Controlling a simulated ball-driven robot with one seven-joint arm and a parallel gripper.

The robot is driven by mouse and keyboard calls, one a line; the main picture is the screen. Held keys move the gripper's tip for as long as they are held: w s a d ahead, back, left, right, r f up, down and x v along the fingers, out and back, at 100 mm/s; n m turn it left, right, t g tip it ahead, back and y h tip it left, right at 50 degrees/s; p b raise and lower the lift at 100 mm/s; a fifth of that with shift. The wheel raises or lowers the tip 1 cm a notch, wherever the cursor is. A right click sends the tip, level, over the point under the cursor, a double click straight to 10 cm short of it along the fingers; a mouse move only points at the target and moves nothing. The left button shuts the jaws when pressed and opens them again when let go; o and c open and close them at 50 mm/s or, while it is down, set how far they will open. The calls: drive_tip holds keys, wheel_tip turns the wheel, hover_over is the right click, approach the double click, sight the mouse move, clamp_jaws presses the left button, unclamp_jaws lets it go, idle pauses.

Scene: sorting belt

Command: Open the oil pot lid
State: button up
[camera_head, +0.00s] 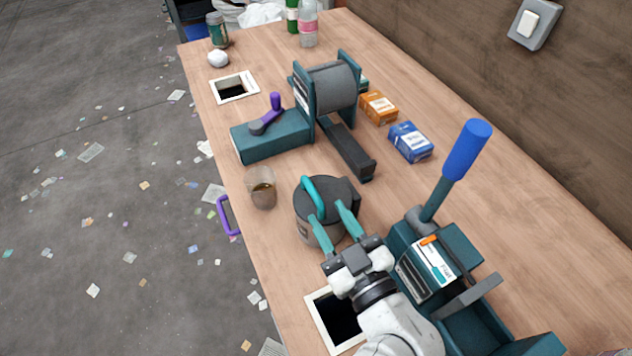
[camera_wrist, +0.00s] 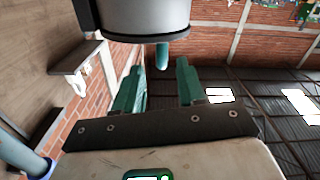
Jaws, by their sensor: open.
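The oil pot (camera_head: 308,231) is a grey round pot with a dark lid (camera_head: 334,190) and an arched teal handle (camera_head: 312,192) on top. The lid sits on the pot. My gripper (camera_head: 327,213) is open, with its teal fingers at the near side of the lid, close to the handle. In the wrist view the pot's grey body (camera_wrist: 150,18) fills the top, and the handle (camera_wrist: 162,56) shows between the lines of the two fingers of my gripper (camera_wrist: 159,70). I cannot tell whether a finger touches the pot.
A glass cup (camera_head: 261,188) of brownish liquid stands left of the pot. A teal lever machine (camera_head: 410,250) is close on the right. A square table opening (camera_head: 335,318) lies in front. A roller machine (camera_head: 275,138) and two boxes (camera_head: 378,108) (camera_head: 411,142) stand behind.

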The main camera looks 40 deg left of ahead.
sight(320, 203)
drive_tip(key=p+x, duration=0.1)
drive_tip(key=x, duration=0.5)
drive_tip(key=shift+a, duration=0.35)
drive_tip(key=shift+c, duration=0.3)
drive_tip(key=shift+w, duration=0.1)
clamp_jaws()
